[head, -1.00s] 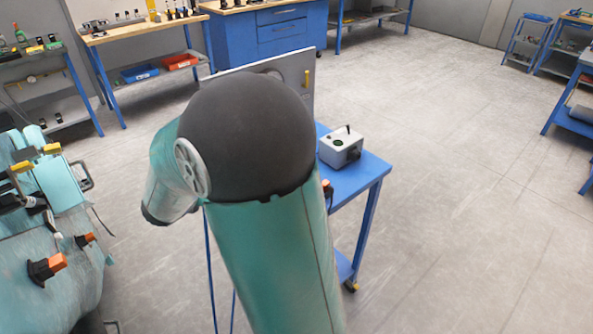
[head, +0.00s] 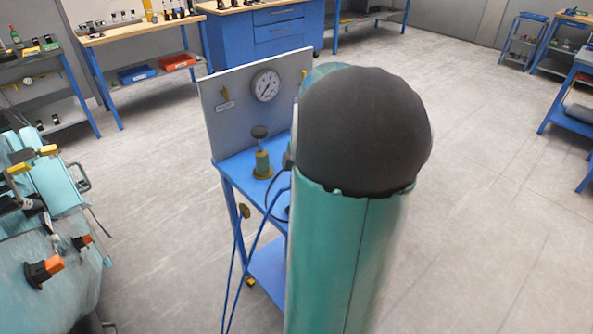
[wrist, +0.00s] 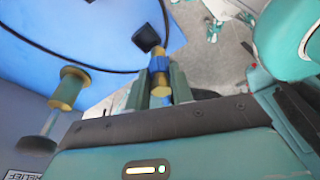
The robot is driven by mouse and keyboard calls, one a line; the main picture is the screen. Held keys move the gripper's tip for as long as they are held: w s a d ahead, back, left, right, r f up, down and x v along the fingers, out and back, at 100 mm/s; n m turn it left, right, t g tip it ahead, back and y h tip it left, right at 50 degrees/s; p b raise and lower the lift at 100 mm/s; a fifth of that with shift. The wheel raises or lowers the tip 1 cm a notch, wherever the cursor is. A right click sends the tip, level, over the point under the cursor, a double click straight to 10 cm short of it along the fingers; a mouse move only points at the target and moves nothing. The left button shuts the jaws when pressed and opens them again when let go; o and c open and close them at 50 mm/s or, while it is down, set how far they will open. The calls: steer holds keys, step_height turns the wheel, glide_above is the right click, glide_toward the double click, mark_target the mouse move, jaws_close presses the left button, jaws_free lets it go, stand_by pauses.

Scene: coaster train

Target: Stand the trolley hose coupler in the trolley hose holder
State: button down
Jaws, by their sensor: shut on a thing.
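In the wrist view my gripper (wrist: 160,88) is shut on a short brass piece with a blue band, which looks like the trolley hose coupler (wrist: 161,79). The coupler is held above the blue trolley top (wrist: 100,22). A dark square-ended piece (wrist: 147,38) is just beyond the coupler; I cannot tell whether it belongs to the coupler or is the hose holder. In the head view the trolley (head: 232,166) stands partly behind my arm, which hides my gripper and the coupler. I cannot clearly pick out the holder.
A green valve with a black knob (head: 262,160) stands on the trolley, before a grey panel with a gauge (head: 266,86). A dark hose (wrist: 70,64) curves over the trolley top. Blue lines (head: 243,262) hang at its side. Teal machinery (head: 50,250) is at left. Open floor lies right.

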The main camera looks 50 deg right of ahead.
steer(key=r, duration=0.1)
steer(key=d+r, duration=0.1)
steer(key=w+r+m+t, duration=0.1)
steer(key=shift+d+r+y, duration=0.15)
steer(key=shift+d+y, duration=0.15)
steer(key=shift+d, duration=0.05)
steer(key=shift+w, duration=0.1)
steer(key=shift+f, duration=2.75)
steer(key=shift+f, duration=1.55)
steer(key=c, duration=1.1)
jaws_free()
steer(key=shift+c, duration=0.2)
